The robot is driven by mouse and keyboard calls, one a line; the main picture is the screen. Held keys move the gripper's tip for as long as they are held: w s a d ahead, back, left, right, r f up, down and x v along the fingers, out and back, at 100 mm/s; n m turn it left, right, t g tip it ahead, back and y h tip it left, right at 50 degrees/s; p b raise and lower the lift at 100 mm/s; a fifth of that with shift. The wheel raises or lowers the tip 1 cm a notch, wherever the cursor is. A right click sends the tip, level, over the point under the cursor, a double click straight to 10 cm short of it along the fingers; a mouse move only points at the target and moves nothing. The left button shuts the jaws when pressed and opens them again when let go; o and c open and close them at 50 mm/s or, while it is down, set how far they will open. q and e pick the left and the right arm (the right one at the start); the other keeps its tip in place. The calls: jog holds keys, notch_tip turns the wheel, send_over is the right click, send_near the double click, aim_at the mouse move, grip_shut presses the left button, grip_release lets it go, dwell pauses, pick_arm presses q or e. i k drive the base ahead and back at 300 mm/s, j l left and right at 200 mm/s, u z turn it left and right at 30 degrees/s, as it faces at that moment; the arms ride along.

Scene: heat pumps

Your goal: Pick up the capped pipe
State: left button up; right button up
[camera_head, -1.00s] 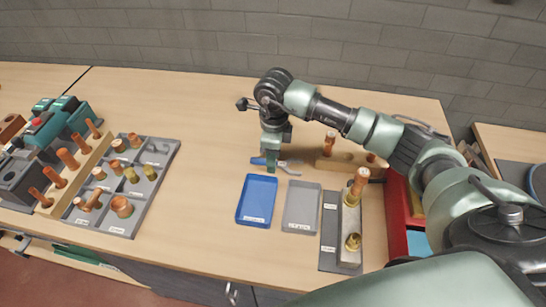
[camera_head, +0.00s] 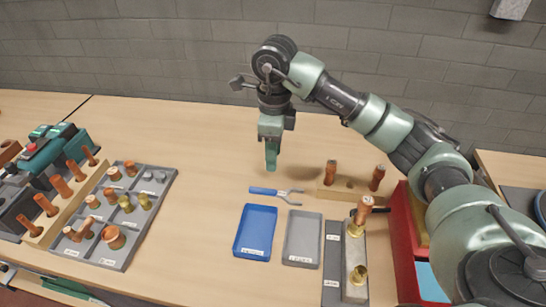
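My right gripper (camera_head: 271,155) hangs pointing down over the table, beyond the blue-handled tool, and holds nothing that I can see. Its fingers overlap from this side, so their opening cannot be told. A copper pipe (camera_head: 363,210) with a wider top stands upright in a grey metal block (camera_head: 355,250) at the right, apart from the gripper. Two more copper pieces stand at a wooden rack, one at its left (camera_head: 330,172) and one at its right (camera_head: 377,178). I cannot tell for certain which piece is the capped pipe. My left gripper is not in view.
A blue-handled tool (camera_head: 265,190) lies in front of the gripper. Blue (camera_head: 237,247) and grey (camera_head: 288,250) trays sit nearer. A red bin (camera_head: 402,240) stands at the right. A compartment tray (camera_head: 165,187) and another wooden rack (camera_head: 45,238) hold several fittings at the left.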

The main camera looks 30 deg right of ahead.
aim_at(364, 206)
jog(key=k+j, duration=0.3)
jog(key=k, duration=0.15)
jog(key=k+j, duration=0.65)
jog(key=k, duration=0.25)
